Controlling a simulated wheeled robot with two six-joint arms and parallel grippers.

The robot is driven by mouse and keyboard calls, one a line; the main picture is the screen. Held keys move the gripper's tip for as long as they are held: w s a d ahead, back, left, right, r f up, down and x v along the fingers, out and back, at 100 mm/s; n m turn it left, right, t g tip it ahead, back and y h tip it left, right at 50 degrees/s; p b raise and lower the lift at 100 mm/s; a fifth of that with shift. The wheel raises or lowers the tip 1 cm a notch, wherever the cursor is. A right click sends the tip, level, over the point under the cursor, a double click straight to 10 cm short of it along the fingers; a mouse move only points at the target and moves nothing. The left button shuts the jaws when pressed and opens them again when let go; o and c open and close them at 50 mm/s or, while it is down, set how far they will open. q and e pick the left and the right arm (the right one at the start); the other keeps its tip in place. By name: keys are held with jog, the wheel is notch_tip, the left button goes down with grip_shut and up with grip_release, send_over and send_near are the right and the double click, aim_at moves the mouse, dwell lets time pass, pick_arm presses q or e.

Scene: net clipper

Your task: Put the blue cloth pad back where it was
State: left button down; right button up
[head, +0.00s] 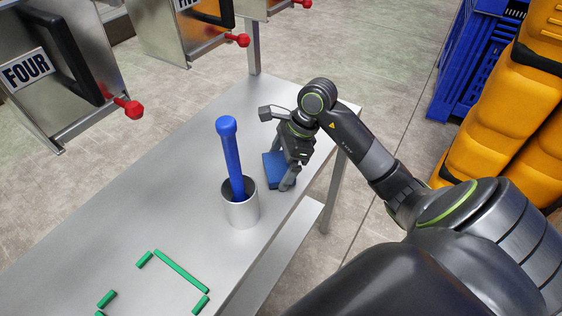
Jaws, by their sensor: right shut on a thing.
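The blue cloth pad (273,168) is at the right side of the grey metal table, behind and to the right of the metal cup. My right gripper (287,180) comes down over the pad from above and is shut on it. The fingers cover the pad's right part. I cannot tell whether the pad touches the table or is slightly raised. My left gripper is not in view.
A metal cup (241,210) holding an upright blue stick (231,155) stands close left of the pad. Green strips (181,271) outline an area on the near table (150,215). Numbered metal boxes with red knobs (130,109) are at upper left. Blue crates (478,55) and orange containers (505,120) stand right.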

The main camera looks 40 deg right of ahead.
aim_at(280, 165)
jog(key=shift+f, duration=0.15)
jog(key=o, duration=0.5)
jog(key=shift+o, duration=0.9)
jog(key=shift+r, duration=0.3)
jog(key=v, duration=0.3)
jog(key=shift+d+r, duration=0.2)
jog(key=shift+r, duration=0.1)
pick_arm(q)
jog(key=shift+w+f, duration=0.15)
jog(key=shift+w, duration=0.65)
pick_arm(e)
jog(key=v, duration=0.8)
jog(key=shift+r, duration=0.1)
